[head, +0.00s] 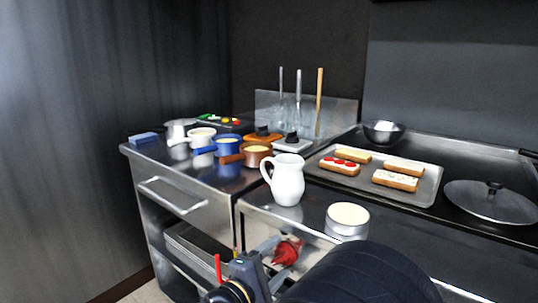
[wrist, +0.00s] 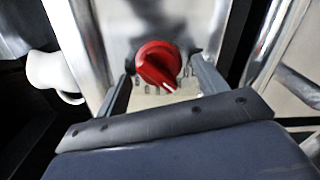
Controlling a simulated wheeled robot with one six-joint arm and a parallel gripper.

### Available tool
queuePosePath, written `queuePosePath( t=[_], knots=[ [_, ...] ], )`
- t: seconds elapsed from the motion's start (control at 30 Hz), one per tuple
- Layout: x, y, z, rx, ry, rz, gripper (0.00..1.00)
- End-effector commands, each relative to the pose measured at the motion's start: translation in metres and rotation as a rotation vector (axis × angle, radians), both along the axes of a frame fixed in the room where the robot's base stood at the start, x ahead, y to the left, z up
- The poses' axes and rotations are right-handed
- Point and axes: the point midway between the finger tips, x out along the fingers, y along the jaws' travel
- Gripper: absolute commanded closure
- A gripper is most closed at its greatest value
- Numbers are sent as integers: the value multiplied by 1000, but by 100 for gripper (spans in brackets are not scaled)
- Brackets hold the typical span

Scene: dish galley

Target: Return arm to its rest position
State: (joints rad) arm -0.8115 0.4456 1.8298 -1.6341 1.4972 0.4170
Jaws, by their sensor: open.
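My gripper (wrist: 160,85) is open in the wrist view, with one finger on each side of a red knob (wrist: 158,66) on a steel panel. Nothing is held; I cannot tell whether the fingers touch the knob. In the head view the red knob (head: 287,251) shows low on the counter front, beside my dark arm at the bottom of the picture. My arm hides part of the counter front.
A white pitcher (head: 288,180) and a cream-topped pot (head: 347,220) stand near the counter's front edge, above my arm. A tray (head: 424,192) of topped bread slices and a lidded pan (head: 490,202) lie right. Several small pots stand left. Open floor shows bottom left.

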Motion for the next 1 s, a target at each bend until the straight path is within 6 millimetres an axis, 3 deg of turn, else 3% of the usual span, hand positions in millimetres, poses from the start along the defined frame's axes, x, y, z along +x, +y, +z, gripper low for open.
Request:
queuePosePath(
  t=[1.0],
  knots=[
    [-1,-1,3,822,-641,1,32]
  ],
)
